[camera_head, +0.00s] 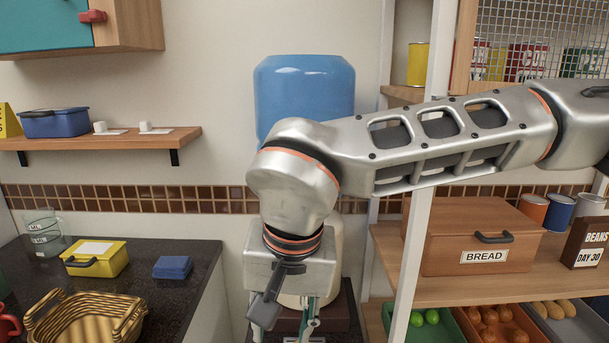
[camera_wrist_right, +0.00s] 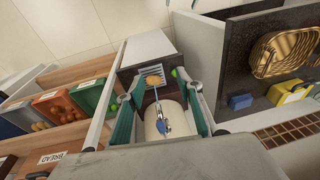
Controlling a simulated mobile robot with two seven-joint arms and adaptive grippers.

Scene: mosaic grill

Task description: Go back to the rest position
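My right gripper (camera_head: 288,328) hangs pointing down in front of the water dispenser with the blue bottle (camera_head: 305,88). Its lower end is cut off by the bottom of the head view. In the right wrist view its two fingers (camera_wrist_right: 155,92) are spread apart, with nothing held between them. Beyond them are the dispenser's pale round body (camera_wrist_right: 165,118), its tap and a slatted tray (camera_wrist_right: 152,72). A small orange-brown thing lies at the tray; I cannot tell what it is. My right arm stretches across the head view from the right. My left gripper is not in view.
A shelf at right holds a bread box (camera_head: 475,236), cans and a beans box (camera_head: 588,243), with produce bins below. The dark counter at left carries a wicker basket (camera_head: 82,318), a yellow box (camera_head: 96,258) and a blue box (camera_head: 172,267). A wall shelf (camera_head: 110,139) is above.

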